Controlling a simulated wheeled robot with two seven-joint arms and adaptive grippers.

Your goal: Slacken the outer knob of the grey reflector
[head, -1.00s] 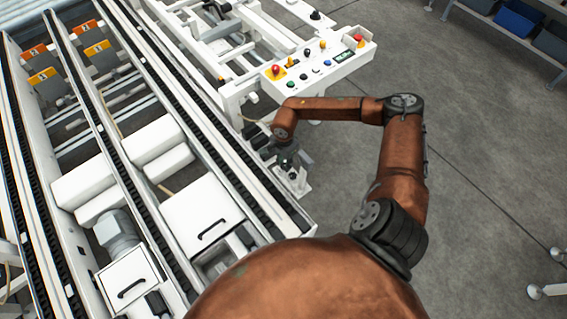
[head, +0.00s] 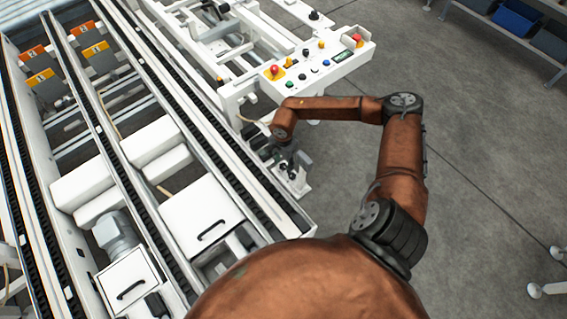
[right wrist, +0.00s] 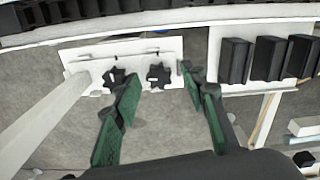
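Two black star knobs, a left one (right wrist: 113,77) and a right one (right wrist: 158,75), sit side by side on a white slotted bracket plate (right wrist: 88,62) in the right wrist view. My right gripper (right wrist: 161,80) is open with nothing between its green-padded fingers. Its fingertips are on either side of the right knob in the picture, with the left finger overlapping the edge of the left knob. I cannot tell how far apart in depth they are. In the head view the right gripper (head: 284,158) is over the bracket at the conveyor's edge. The grey reflector cannot be made out. My left gripper is out of view.
Black blocks (right wrist: 268,58) stand right of the plate, and a dark chain track (right wrist: 150,20) runs above it. A white control panel (head: 318,62) with coloured buttons lies beyond my forearm. The floor (head: 480,130) to the right is open.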

